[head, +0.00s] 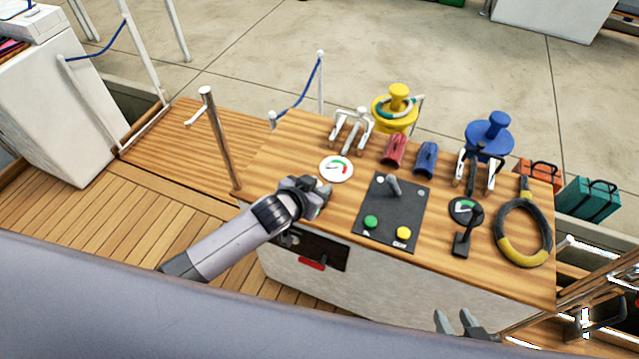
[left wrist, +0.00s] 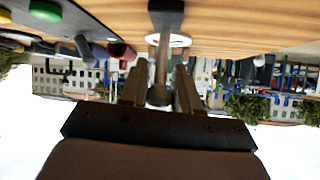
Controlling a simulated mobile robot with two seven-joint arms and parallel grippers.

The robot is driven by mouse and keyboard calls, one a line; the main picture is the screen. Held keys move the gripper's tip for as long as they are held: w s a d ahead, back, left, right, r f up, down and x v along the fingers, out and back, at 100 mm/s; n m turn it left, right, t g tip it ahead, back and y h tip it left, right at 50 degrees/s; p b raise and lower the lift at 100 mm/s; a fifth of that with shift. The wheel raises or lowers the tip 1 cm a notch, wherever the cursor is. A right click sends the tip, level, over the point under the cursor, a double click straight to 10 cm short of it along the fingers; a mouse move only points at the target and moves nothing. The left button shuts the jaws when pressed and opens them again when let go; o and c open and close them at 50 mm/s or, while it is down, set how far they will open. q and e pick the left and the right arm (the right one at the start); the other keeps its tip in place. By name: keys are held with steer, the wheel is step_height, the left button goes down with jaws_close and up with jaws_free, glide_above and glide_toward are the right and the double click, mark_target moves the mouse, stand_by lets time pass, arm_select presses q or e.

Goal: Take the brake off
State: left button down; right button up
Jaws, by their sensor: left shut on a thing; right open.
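My left gripper (head: 322,192) is at the console's front left, just in front of a white gauge (head: 336,168). In the left wrist view its fingers (left wrist: 160,92) are shut on a grey lever (left wrist: 161,62) that rises from a dark base (left wrist: 166,12). The gripper hides this lever in the head view. A similar black lever (head: 466,238) stands at the right, below a dark gauge (head: 464,209). No label shows which lever is the brake. My right gripper (head: 458,322) is open and empty, low in front of the console's right part.
A dark panel (head: 391,212) with a small lever, a green button and a yellow button lies mid-console. Behind it are red and blue clutches (head: 394,150), a yellow winch (head: 396,104) and a blue winch (head: 489,137).

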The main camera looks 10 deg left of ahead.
arm_select(q)
steer(key=shift+s+f+t+b, duration=0.45)
steer(key=shift+t+b, duration=0.45)
steer(key=shift+b, duration=0.25)
steer(key=shift+s+r+t+h+b, duration=0.15)
steer(key=shift+t+h+b, duration=0.2)
steer(key=shift+b, duration=0.2)
steer(key=c, duration=1)
jaws_free()
steer(key=shift+o, duration=0.2)
steer(key=shift+a, duration=0.1)
